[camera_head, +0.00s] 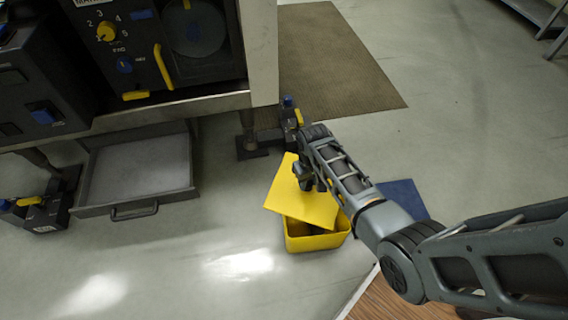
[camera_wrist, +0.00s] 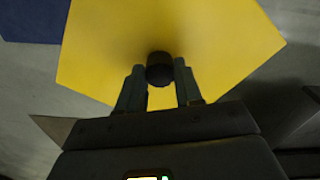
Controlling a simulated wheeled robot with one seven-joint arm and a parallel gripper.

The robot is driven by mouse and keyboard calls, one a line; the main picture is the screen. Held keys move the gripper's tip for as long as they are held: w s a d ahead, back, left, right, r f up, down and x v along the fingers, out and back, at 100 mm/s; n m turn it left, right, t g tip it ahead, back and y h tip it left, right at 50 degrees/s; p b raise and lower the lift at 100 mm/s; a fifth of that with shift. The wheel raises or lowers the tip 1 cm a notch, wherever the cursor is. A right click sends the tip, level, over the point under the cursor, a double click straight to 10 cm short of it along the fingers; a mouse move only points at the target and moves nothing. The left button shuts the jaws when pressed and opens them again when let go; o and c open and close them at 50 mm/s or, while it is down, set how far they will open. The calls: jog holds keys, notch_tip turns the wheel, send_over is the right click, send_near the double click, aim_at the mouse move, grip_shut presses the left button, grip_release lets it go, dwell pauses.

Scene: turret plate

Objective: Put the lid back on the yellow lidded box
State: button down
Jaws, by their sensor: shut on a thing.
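The yellow lid (camera_head: 300,203) is a flat square plate, held by my gripper (camera_head: 306,182) above the yellow box (camera_head: 318,241) in the head view. The lid looks turned and off to the upper left relative to the box, so part of the box's open top shows at its right. The gap between lid and box is hard to judge. In the wrist view my gripper (camera_wrist: 160,82) is shut on the dark round knob (camera_wrist: 160,68) at the middle of the lid (camera_wrist: 215,45). The box is hidden behind the lid there.
A dark blue mat (camera_head: 404,197) lies on the floor right of the box, partly behind my arm. A machine (camera_head: 140,50) with an open grey drawer (camera_head: 135,170) stands at the left. A brown mat (camera_head: 335,65) lies behind. Floor left of the box is clear.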

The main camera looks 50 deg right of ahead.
aim_at(317, 195)
jog(key=s, duration=0.2)
jog(key=f, duration=0.1)
jog(key=shift+s+d+m+p, duration=0.3)
jog(key=shift+s+d, duration=0.05)
jog(key=shift+s, duration=0.05)
jog(key=shift+s+f, duration=0.35)
jog(key=shift+s, duration=0.05)
notch_tip(317, 195, down, 5)
jog(key=b, duration=0.5)
jog(key=shift+r, duration=0.2)
jog(key=shift+f+b, duration=0.5)
jog(key=shift+f, duration=0.35)
jog(key=shift+r+p, duration=0.1)
jog(key=shift+p, duration=0.3)
jog(key=shift+f, duration=0.25)
dwell(1.0)
jog(key=c, duration=0.7)
grip_release()
